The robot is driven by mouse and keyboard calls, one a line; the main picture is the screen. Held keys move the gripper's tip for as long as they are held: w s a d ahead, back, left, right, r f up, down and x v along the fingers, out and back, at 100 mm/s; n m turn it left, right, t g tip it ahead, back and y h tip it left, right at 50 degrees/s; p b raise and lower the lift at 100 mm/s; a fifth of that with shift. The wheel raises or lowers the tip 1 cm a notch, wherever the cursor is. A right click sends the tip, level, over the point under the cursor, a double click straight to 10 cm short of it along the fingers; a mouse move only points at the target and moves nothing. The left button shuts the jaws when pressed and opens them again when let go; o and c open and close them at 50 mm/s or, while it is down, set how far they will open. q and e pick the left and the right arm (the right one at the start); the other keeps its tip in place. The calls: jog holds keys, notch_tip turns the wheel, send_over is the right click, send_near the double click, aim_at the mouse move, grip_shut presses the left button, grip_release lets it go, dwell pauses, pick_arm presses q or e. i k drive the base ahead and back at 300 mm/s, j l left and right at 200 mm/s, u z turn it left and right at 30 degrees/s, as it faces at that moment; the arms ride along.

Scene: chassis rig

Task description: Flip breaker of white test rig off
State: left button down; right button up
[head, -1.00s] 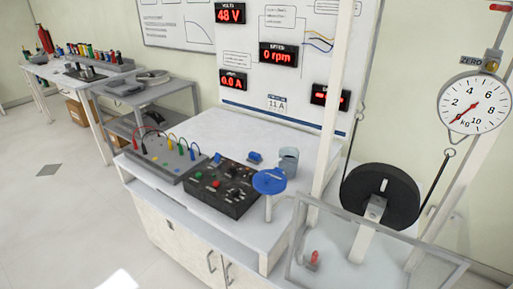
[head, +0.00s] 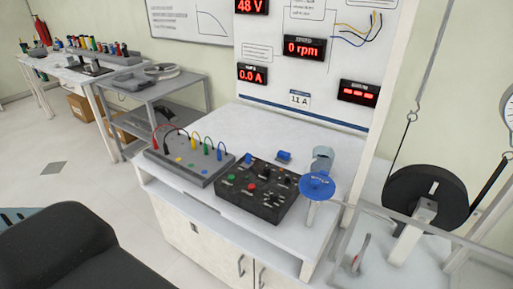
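The white test rig is a white bench (head: 270,130) with a white panel (head: 320,85) behind it. A black control box (head: 258,190) with a red button (head: 252,187), a green button and several dark knobs and switches sits on the benchtop. Which of its parts is the breaker is too small to tell. The panel's red displays read 48 V, 0 rpm (head: 303,47) and 0.0 A (head: 252,73). A dark part at the lower left seems to be my own arm. Neither gripper shows.
A grey box (head: 190,158) with several coloured leads sits left of the control box. A blue disc (head: 317,186) on a post stands at its right. A black wheel (head: 425,198) is at the right behind a clear guard. Floor is open at the left.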

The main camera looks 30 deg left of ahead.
aim_at(248, 156)
jog(key=j, duration=0.55)
jog(key=k+j+z, duration=0.15)
jog(key=j, duration=0.85)
jog(key=k+z, duration=0.05)
